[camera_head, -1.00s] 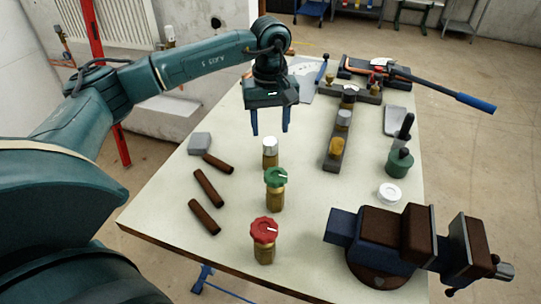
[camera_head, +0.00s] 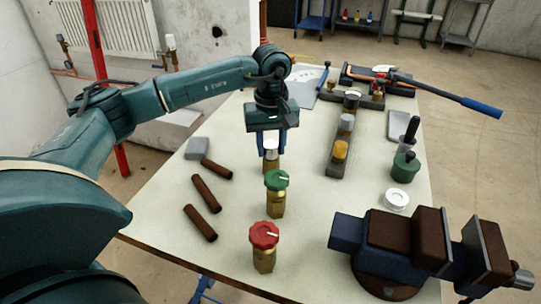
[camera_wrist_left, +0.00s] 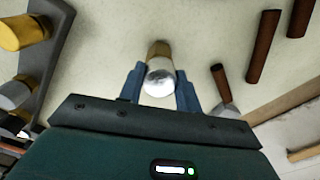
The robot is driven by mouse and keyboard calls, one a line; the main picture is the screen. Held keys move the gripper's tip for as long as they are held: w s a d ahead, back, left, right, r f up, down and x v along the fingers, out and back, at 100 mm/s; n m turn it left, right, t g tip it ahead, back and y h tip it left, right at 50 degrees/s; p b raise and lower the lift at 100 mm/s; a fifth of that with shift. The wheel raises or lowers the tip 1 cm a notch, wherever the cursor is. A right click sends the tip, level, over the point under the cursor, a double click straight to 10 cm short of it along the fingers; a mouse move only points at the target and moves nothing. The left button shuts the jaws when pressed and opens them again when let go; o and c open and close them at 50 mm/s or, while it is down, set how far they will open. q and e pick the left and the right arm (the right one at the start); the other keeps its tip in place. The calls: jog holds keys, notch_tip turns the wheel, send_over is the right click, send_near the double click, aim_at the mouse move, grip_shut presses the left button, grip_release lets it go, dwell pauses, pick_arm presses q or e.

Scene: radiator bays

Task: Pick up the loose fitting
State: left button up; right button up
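A brass fitting with a silver cap (camera_head: 271,151) stands upright on the bench, under my left gripper (camera_head: 270,157). In the left wrist view the silver-capped fitting (camera_wrist_left: 159,77) is between the two blue fingers of my left gripper (camera_wrist_left: 160,88). The fingers are apart, one on each side of it, and seem to leave a small gap. Contact is hard to judge. Two more brass fittings stand nearer in the head view, one with a green cap (camera_head: 276,179) and one with a red cap (camera_head: 264,235). My right gripper is not in view.
The bench top (camera_head: 315,205) is clear between the fittings and the vise (camera_head: 395,235). A dark rail (camera_head: 337,170) with capped pieces, a green pot (camera_head: 405,166) and a white ring (camera_head: 396,199) are right.

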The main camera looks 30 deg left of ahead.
pick_arm(q)
jog(key=c, duration=0.4)
jog(key=shift+r, duration=0.1)
jog(key=shift+c, duration=0.4)
jog(key=shift+r, duration=0.1)
jog(key=shift+r+p, duration=0.95)
jog(key=shift+r, duration=0.35)
jog(key=shift+r, duration=0.1)
jog(key=shift+r+p, duration=1.5)
jog(key=shift+r, duration=0.7)
